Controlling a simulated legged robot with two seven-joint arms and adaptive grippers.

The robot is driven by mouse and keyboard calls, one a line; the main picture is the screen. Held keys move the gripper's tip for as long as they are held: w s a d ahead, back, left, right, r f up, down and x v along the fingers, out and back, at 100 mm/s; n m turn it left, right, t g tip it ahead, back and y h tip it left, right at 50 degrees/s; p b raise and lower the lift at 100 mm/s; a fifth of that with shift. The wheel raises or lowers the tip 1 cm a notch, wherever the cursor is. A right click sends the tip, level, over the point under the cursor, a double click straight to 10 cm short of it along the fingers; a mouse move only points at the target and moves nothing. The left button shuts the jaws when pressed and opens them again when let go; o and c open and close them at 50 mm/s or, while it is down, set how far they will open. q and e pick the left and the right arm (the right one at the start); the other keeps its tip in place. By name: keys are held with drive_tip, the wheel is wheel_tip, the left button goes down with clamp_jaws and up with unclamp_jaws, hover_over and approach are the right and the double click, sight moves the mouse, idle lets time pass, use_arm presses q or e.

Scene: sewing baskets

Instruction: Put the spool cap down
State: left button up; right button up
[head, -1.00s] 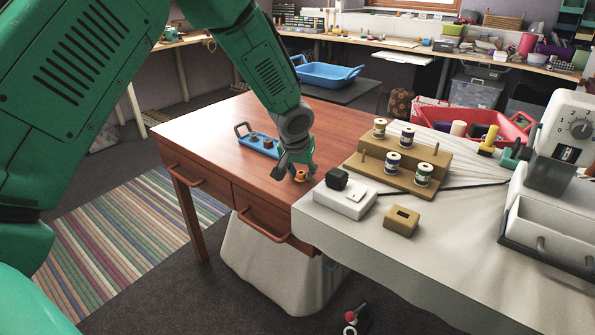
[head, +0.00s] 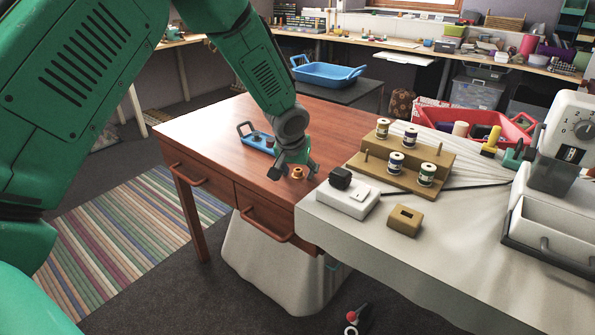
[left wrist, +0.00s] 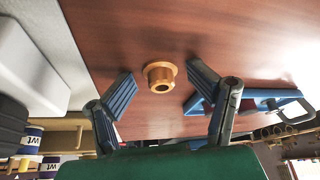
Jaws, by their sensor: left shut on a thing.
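The spool cap (head: 297,173) is a small orange-brown flanged ring with a hole. It is at the right part of the wooden table, low over or touching the top; I cannot tell which. My left gripper (head: 294,170) reaches down around it, shut on the cap. In the left wrist view the cap (left wrist: 160,77) sits between my two finger pads (left wrist: 160,88), with its flange and hole facing the camera; some tabletop shows beside it, so the contact is not clear to see. My right gripper is not in view.
A blue tray (head: 245,132) lies on the wooden table (head: 215,125) behind the gripper. The cloth-covered table to the right holds a white box (head: 347,200), a tan block (head: 404,221) and a stepped spool rack (head: 440,160) with several spools. Bare wood lies left of the gripper.

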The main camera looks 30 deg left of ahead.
use_arm(q)
drive_tip(key=shift+s+d+f, duration=0.1)
drive_tip(key=shift+s+f, duration=0.15)
drive_tip(key=shift+f, duration=0.15)
drive_tip(key=shift+r, duration=0.15)
drive_tip(key=w+p+v, duration=0.1)
drive_tip(key=p+v, duration=0.2)
drive_tip(key=v, duration=0.9)
drive_tip(key=shift+s+r, duration=0.15)
drive_tip(key=shift+r, duration=0.45)
